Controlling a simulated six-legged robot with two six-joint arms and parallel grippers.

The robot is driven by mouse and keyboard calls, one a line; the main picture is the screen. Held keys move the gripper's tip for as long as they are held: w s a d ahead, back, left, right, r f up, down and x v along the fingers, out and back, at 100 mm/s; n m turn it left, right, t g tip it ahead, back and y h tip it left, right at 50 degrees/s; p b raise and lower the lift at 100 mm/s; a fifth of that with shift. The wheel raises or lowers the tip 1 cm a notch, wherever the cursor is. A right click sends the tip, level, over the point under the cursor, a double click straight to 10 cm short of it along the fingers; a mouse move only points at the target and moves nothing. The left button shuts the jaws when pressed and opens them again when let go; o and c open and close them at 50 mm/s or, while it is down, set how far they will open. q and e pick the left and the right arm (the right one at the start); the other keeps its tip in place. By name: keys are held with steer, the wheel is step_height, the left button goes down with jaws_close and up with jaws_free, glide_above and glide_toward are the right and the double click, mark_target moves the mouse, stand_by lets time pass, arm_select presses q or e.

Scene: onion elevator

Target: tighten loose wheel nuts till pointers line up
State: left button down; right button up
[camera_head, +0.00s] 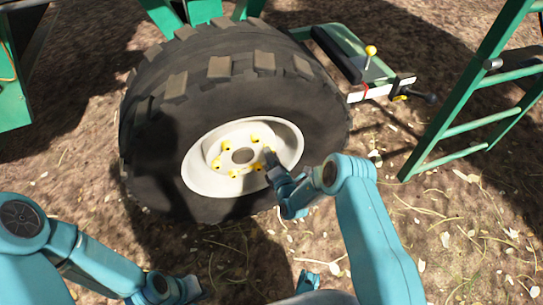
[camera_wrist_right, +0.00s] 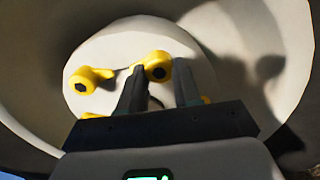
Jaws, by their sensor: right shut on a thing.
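A large black tyre (camera_head: 165,160) on a white wheel rim (camera_head: 205,180) stands upright on the ground. Several yellow pointers sit on nuts around the hub, such as one pointer (camera_head: 255,138) at the upper part and another (camera_head: 217,163) at the left. My right gripper (camera_head: 270,156) reaches the right side of the hub. Beyond the fingertips shows a yellow pointer (camera_wrist_right: 157,66), and another pointer (camera_wrist_right: 88,78) lies to the left. My left gripper (camera_head: 190,289) is low at the left, its jaws unclear.
A green ladder-like frame (camera_head: 470,128) stands at the right. Green machine parts (camera_head: 12,95) stand at the left. Straw-strewn ground (camera_head: 450,240) is open at the lower right.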

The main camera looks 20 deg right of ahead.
steer(key=shift+s+a+f, duration=0.1)
steer(key=o, duration=1.1)
steer(key=shift+c, duration=0.2)
steer(key=s+p, duration=0.5)
steer(key=s, duration=1.1)
steer(key=shift+s+d, duration=0.15)
steer(key=shift+d, duration=0.15)
